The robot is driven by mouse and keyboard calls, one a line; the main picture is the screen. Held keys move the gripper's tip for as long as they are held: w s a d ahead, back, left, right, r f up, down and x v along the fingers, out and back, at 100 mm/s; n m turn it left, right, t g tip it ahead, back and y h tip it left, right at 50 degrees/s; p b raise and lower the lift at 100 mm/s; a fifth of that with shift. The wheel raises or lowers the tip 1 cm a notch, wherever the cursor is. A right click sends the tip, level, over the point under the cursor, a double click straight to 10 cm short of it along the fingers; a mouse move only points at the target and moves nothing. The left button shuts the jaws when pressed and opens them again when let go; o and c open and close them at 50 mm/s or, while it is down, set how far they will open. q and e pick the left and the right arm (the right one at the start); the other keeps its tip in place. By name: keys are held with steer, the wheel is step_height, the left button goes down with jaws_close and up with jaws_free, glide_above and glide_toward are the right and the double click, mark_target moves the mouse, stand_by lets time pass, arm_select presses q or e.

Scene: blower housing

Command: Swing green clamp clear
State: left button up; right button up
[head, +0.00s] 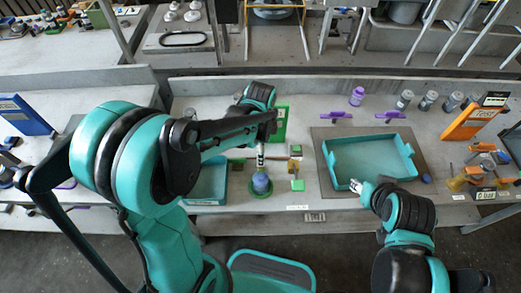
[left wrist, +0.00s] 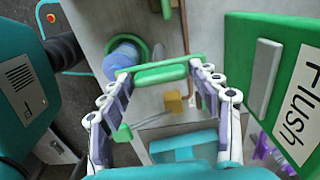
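A green clamp bar (left wrist: 160,72) spans the gap between my left fingertips in the left wrist view. My left gripper (left wrist: 160,69) has its fingers spread wide, and I cannot tell whether the tips touch the bar. In the head view my left gripper (head: 261,158) points down above a blue cylinder (head: 261,183) in a green ring base (head: 260,192). The blue cylinder also shows beyond the fingers in the left wrist view (left wrist: 119,62). My right gripper (head: 364,187) is over the near side of the teal tray, and its opening is unclear.
A teal tray (head: 333,171) sits on a dark mat at the right, and another teal bin (head: 207,188) is left of the cylinder. A green Flush sign (left wrist: 288,85) stands close to the left gripper. A small green block (head: 297,185) lies right of the cylinder.

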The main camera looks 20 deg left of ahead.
arm_select(q)
steer(key=c, duration=0.5)
steer(key=shift+c, duration=0.2)
steer(key=shift+n, duration=0.3)
steer(key=n, duration=1.2)
steer(key=shift+n, duration=2.5)
